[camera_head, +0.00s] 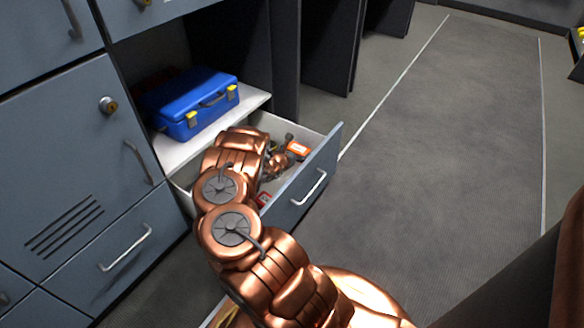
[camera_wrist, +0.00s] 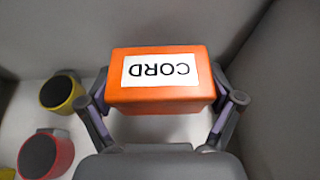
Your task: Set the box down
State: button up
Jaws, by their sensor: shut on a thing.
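An orange box (camera_wrist: 160,101) with a white label reading "CORD", upside down in the wrist view, is held between the two fingers of my gripper (camera_wrist: 162,104). In the head view the box (camera_head: 298,150) shows inside the open drawer (camera_head: 325,160), near its front panel. My gripper is shut on the box's two sides. My arm hides much of the drawer's inside in the head view. I cannot tell whether the box touches the drawer floor.
A yellow item (camera_wrist: 62,92) and a red item (camera_wrist: 46,155) with dark round tops lie on the drawer floor, left in the wrist view. A blue toolbox (camera_head: 195,102) stands on the shelf above the drawer. Grey cabinets line the left; the floor at right is clear.

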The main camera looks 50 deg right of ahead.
aim_at(297, 168)
notch_tip(297, 168, down, 6)
jog(key=shift+b, duration=1.05)
jog(key=shift+r, duration=0.1)
jog(key=o, duration=0.9)
jog(key=shift+a+r, duration=0.1)
jog(key=p+v, duration=0.4)
jog(key=v, duration=0.6)
jog(key=shift+a+r, duration=0.15)
jog(key=shift+a, duration=0.1)
jog(key=shift+s+a+r, duration=0.1)
jog(key=shift+a, duration=0.5)
